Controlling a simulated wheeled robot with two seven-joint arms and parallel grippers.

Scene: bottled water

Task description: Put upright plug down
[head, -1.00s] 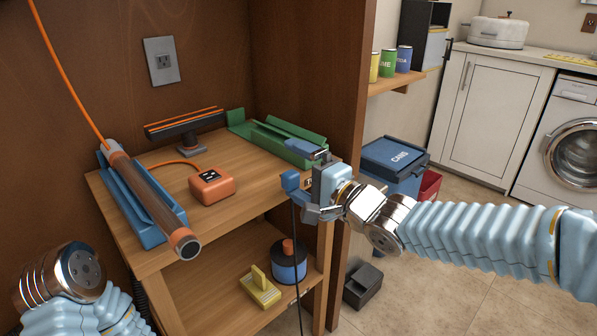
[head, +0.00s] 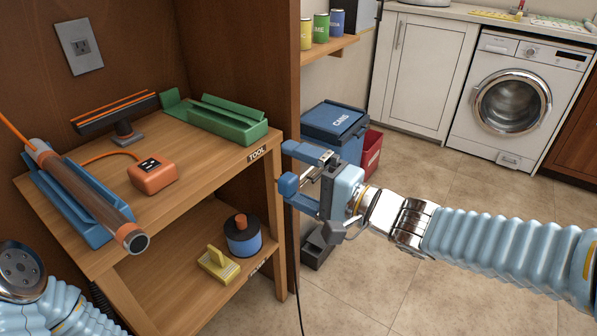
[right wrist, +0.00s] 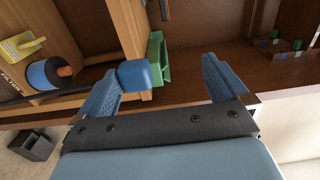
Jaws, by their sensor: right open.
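My right gripper (head: 305,172) is open beside the front right corner of the wooden shelf (head: 215,165). A blue block (head: 287,184), which looks like the plug, is at the tip of the lower finger, and a thin dark cord (head: 298,300) hangs below. In the right wrist view the blue block (right wrist: 134,74) overlaps the tip of the left finger, with the other finger well apart from it. I cannot tell whether the block touches the finger. The block's prongs do not show. My left gripper is out of view.
The top shelf holds an orange socket box (head: 152,174), a green tray (head: 225,120), a black-and-orange tool (head: 118,112) and a tube (head: 85,192) in a blue cradle. A blue spool (head: 243,240) and yellow block (head: 218,264) sit below. A blue bin (head: 335,125) stands behind my gripper.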

